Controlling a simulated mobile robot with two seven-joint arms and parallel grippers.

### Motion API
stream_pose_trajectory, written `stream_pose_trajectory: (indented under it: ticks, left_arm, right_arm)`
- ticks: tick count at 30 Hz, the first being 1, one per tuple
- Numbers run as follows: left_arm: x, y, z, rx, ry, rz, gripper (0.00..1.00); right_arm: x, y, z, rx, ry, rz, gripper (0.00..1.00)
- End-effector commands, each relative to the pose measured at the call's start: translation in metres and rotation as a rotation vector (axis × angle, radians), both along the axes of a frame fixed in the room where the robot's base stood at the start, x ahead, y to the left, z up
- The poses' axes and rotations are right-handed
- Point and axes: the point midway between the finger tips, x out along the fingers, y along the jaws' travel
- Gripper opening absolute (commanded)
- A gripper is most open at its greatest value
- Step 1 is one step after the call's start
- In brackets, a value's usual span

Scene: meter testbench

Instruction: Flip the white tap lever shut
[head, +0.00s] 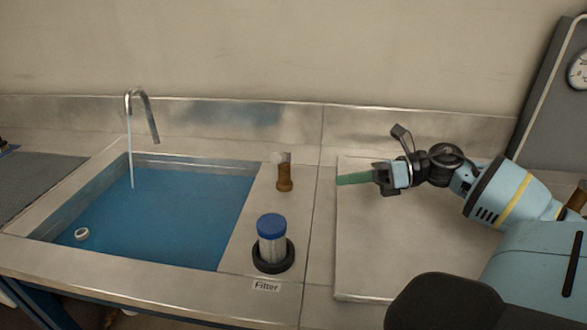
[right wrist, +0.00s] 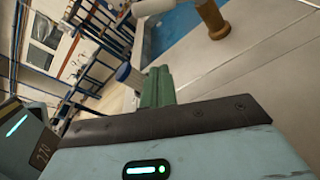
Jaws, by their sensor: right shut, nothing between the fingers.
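The white tap lever (head: 280,157) sits on top of a brown, brass-like post (head: 285,180) on the steel counter, right of the sink. In the right wrist view the white lever (right wrist: 150,7) shows at the top edge, beside the brown post (right wrist: 213,20). A thin stream of water runs from the curved metal spout (head: 148,108) into the sink. My right gripper (head: 341,180), with green fingers, is shut and empty, to the right of the post and apart from it. My left gripper is not in view.
The sink basin (head: 245,190) holds blue-looking water and a small white ring (head: 82,234). A blue-capped filter (head: 271,240) stands in a black holder in front of the post, behind a "Filter" label (head: 266,286). A flat pale panel (head: 375,255) lies below my right arm. The counter between post and gripper is clear.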

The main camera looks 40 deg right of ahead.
Motion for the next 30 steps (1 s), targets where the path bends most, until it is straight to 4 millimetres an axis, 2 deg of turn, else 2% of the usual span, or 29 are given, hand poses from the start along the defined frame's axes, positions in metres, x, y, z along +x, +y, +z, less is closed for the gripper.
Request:
stream_pose_trajectory:
  ticks: [11,22,30]
  left_arm:
    - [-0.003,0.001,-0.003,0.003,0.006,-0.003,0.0]
    - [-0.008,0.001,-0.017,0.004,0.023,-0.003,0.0]
    - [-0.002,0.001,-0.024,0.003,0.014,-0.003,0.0]
  right_arm:
    - [0.007,0.008,-0.001,-0.002,-0.002,0.003,0.0]
    - [0.039,0.042,-0.012,-0.002,-0.002,0.003,0.0]
    - [0.055,0.059,-0.016,0.0,-0.003,0.002,0.0]
